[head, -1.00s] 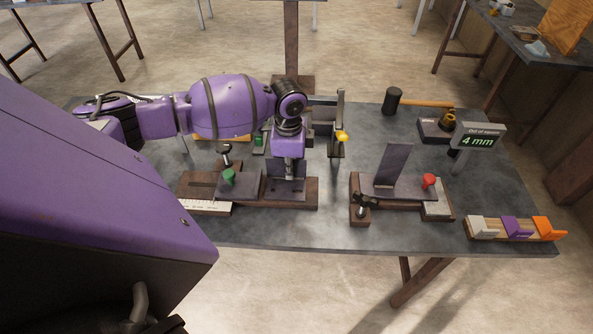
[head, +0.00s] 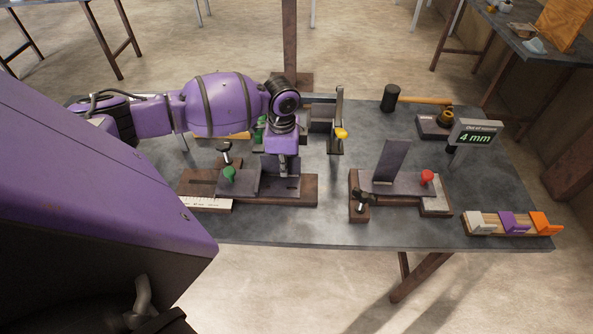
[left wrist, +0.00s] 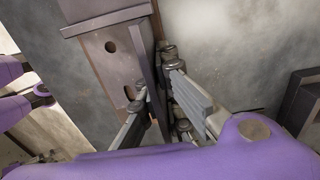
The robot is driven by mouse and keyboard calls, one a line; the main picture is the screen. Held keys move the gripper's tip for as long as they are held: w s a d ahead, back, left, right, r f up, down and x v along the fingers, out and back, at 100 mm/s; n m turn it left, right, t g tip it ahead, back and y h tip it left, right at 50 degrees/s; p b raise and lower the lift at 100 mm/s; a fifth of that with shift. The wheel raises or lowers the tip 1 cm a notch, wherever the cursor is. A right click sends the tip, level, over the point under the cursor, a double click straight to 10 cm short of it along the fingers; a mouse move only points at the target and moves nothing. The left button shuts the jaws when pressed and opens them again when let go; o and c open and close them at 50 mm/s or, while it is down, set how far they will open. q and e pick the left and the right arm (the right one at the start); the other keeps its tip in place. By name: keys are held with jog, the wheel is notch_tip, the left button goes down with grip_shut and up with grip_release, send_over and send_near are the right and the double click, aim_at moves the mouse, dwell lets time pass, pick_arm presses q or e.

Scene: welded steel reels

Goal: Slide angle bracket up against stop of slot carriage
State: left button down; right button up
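The angle bracket (head: 286,187) is a dark steel L with a flat leg on the left wooden fixture and an upright leg. In the left wrist view its flat leg (left wrist: 97,40), with a hole and a slot, lies beside the upright. My left gripper (head: 284,172) comes down over the bracket from above. In the left wrist view the fingertips (left wrist: 157,72) are close on either side of the upright leg and appear closed on it. The slot carriage (head: 243,184), with a green knob, is just left of the bracket; the wrist hides much of their meeting edge. My right gripper is out of view.
A white scale (head: 207,206) lies at the fixture's left front. A second fixture (head: 398,187) with a red knob stands to the right. A display (head: 475,135) reads 4 mm. A mallet (head: 391,99) and a colored-clip rack (head: 510,224) are farther right. Bare tabletop separates the fixtures.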

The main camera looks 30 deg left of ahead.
pick_arm(q)
jog(key=c, duration=1.9)
grip_release()
jog(key=shift+o, duration=0.2)
notch_tip(320, 180, up, 12)
jog(key=shift+f, duration=0.1)
